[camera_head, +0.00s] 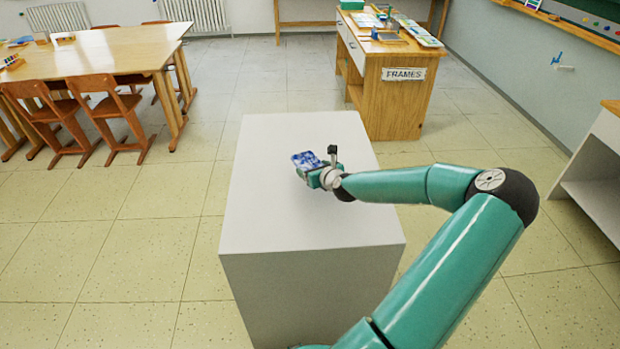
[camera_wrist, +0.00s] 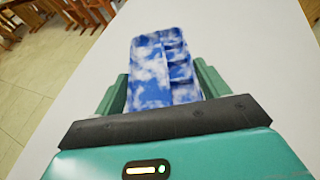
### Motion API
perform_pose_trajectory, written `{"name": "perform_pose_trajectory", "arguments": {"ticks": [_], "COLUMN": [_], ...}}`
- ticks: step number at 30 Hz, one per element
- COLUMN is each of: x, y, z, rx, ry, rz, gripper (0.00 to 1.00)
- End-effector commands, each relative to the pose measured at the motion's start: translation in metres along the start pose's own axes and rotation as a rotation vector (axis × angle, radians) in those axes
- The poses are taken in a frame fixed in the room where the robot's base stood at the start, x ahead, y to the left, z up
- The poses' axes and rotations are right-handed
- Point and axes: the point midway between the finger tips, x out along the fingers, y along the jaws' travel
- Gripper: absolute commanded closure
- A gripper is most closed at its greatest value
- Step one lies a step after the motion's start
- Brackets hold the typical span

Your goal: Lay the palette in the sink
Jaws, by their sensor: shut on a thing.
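The palette (camera_head: 307,160) is a small flat piece with a blue and white cloud-like pattern. In the wrist view the palette (camera_wrist: 150,70) lies between the two green fingers, with a row of compartments along its right side. My gripper (camera_head: 318,172) is shut on it, over the top of the white block (camera_head: 265,215). I cannot tell whether the palette touches the block's top. The near end of the palette is hidden by my gripper's body in the wrist view. No sink shows in either view.
A wooden table (camera_head: 120,50) with wooden chairs (camera_head: 105,110) stands at the left. A wooden cabinet (camera_head: 395,95) labelled FRAMES stands behind the block. White shelving (camera_head: 595,165) is at the right edge. Tiled floor is open left of the block.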

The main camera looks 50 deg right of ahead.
Motion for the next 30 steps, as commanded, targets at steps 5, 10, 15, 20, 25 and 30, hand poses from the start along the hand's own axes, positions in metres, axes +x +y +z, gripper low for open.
{"name": "perform_pose_trajectory", "arguments": {"ticks": [5,10,15,20,25,30], "x": [0.027,0.039,0.048,0.049,0.050,0.050], "y": [0.001,0.001,0.000,0.000,0.000,0.000], "z": [-0.013,-0.019,-0.042,-0.046,-0.047,-0.049], "rx": [0.000,0.000,0.002,0.000,0.001,0.000], "ry": [-0.001,0.000,0.000,-0.002,-0.001,-0.001], "rz": [0.000,0.000,-0.001,-0.001,-0.001,0.000], "gripper": [0.49,0.49,0.49,0.49,0.49,0.10]}}
